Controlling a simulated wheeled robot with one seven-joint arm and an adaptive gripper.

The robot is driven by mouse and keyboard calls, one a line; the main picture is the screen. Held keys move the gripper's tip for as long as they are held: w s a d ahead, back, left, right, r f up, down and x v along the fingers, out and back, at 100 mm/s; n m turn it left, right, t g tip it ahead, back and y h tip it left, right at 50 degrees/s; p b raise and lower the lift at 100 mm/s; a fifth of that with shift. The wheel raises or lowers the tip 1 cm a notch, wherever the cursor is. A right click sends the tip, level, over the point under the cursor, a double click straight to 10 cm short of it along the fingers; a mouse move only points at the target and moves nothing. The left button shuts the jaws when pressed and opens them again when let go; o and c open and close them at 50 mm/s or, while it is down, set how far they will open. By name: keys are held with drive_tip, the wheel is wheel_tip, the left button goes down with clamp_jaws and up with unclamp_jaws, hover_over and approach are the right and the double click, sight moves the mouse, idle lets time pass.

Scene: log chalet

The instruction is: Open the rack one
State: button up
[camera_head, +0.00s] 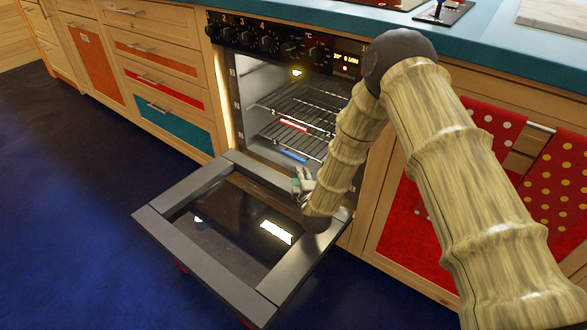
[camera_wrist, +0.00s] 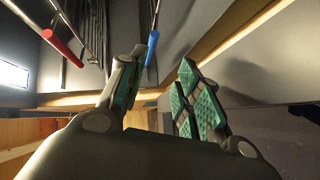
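The oven door (camera_head: 165,235) is folded down open. Inside are an upper wire rack (camera_head: 315,103) with a red front piece (camera_head: 293,125) and a lower one with a blue front piece (camera_head: 294,156). Which rack is rack one I cannot tell. My gripper (camera_head: 303,178) is above the open door, just in front of the lower rack at the right. In the wrist view my gripper (camera_wrist: 161,64) has its fingers spread with nothing between the pads. The blue piece (camera_wrist: 152,47) lies just beyond the fingertips, apart from them; the red piece (camera_wrist: 62,46) is farther left.
Oven knobs (camera_head: 267,43) line the panel above the opening. Wooden drawers (camera_head: 165,88) stand to the left, and a cabinet with red dotted towels (camera_head: 550,185) to the right. The blue floor (camera_head: 75,220) at the left is clear.

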sight(293, 157)
drive_tip(key=shift+w+a+r+n+t+b, duration=0.1)
drive_tip(key=shift+w+a+n+t+b, duration=0.25)
drive_tip(key=shift+w, duration=0.3)
drive_tip(key=shift+w+a+r+n+t+b, duration=0.1)
drive_tip(key=shift+w+a+n+b, duration=0.05)
drive_tip(key=shift+w+a+b, duration=0.4)
drive_tip(key=b+x, duration=0.2)
drive_tip(key=x, duration=0.2)
drive_tip(key=b+x, duration=0.2)
drive_tip(key=x, duration=0.3)
drive_tip(key=shift+w+d+f, duration=0.1)
drive_tip(key=shift+d+f, duration=0.1)
drive_tip(key=shift+f, duration=0.05)
drive_tip(key=shift+w+a, duration=0.1)
drive_tip(key=shift+w, duration=0.5)
drive_tip(key=shift+c, duration=0.2)
clamp_jaws()
